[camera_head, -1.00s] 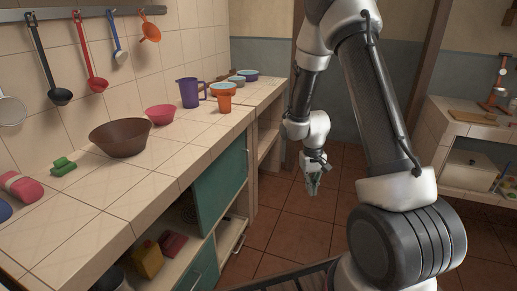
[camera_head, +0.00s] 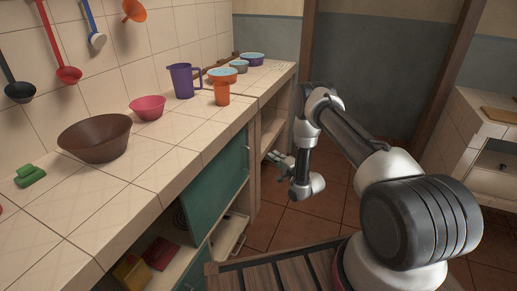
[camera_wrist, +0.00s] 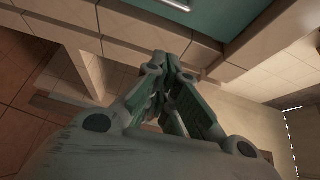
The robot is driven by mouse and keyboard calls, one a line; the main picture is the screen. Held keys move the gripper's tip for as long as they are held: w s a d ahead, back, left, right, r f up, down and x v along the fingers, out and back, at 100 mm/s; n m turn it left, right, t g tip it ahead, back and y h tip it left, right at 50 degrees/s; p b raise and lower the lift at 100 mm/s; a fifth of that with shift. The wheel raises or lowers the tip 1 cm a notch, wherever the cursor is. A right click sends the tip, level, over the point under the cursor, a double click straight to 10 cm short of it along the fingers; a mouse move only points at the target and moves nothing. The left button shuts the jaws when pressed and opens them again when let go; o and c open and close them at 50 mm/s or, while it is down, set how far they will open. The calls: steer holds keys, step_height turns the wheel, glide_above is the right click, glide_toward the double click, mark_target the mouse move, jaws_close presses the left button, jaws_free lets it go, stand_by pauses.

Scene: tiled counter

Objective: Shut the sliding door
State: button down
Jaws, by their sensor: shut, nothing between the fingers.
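The teal sliding door (camera_head: 217,192) is under the tiled counter in the head view. It covers the right part of the cabinet, and the left part is open, showing the shelf inside. In the wrist view a teal panel (camera_wrist: 225,14) with a metal bar handle (camera_wrist: 178,4) shows at the top edge. My gripper (camera_head: 277,158) is right of the door, in front of the open end shelves, apart from the door. In the wrist view my gripper (camera_wrist: 172,62) has its green fingers closed together with nothing between them.
A yellow box (camera_head: 132,270) and a red box (camera_head: 160,253) lie on the shelf in the opening. A brown bowl (camera_head: 95,138), a pink bowl (camera_head: 147,108), a purple jug (camera_head: 183,80) and an orange cup (camera_head: 222,94) stand on the counter (camera_head: 160,163).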

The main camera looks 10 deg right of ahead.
steer(key=w+a, duration=0.6)
steer(key=shift+w+a+r+m, duration=0.15)
steer(key=shift+w+a+m, duration=0.15)
steer(key=shift+a, duration=0.1)
steer(key=shift+a, duration=0.1)
stand_by(0.3)
